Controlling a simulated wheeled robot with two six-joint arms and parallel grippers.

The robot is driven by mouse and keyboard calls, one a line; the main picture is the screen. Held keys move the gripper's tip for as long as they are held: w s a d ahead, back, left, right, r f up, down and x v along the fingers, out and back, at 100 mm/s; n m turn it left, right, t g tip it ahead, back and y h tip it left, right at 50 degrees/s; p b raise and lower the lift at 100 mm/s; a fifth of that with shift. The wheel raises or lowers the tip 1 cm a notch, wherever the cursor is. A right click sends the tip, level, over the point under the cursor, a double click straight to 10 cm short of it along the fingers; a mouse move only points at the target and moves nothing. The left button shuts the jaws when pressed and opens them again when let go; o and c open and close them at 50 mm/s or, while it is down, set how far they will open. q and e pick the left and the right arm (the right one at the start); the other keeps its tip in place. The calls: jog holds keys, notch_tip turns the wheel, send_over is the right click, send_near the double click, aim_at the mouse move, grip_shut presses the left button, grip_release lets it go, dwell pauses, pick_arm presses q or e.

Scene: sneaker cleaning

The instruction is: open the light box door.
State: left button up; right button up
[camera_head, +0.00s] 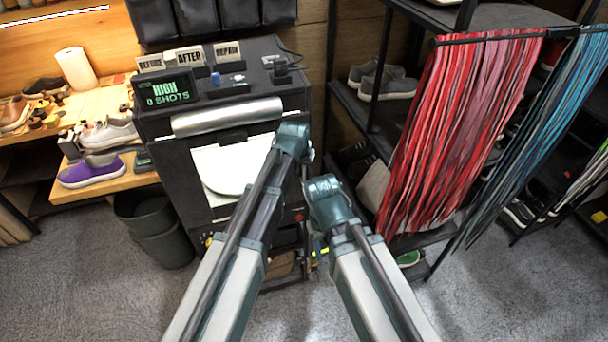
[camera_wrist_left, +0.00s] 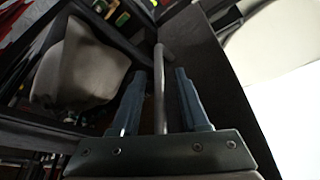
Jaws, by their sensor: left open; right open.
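The light box (camera_head: 165,125) is a black cabinet in the middle of the head view. Its front door (camera_head: 195,175) has a black frame around a white window and looks shut. A grey bar handle (camera_wrist_left: 160,95) stands out from the dark door frame in the left wrist view. My left gripper (camera_wrist_left: 160,72) is open, with one finger on each side of the bar; I cannot tell whether they touch it. In the head view my left gripper (camera_head: 304,165) is at the box's right front edge, its fingers mostly hidden. My right gripper (camera_head: 317,240) is lower, its fingers barely visible.
A rack (camera_head: 345,100) with shoes and hanging red laces (camera_head: 450,130) stands close on the right. A pale bag (camera_head: 372,185) sits on its lower shelf. A dark bin (camera_head: 155,230) stands left of the box. Carpet in front is clear.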

pick_arm(q)
grip_shut()
dwell(1.4)
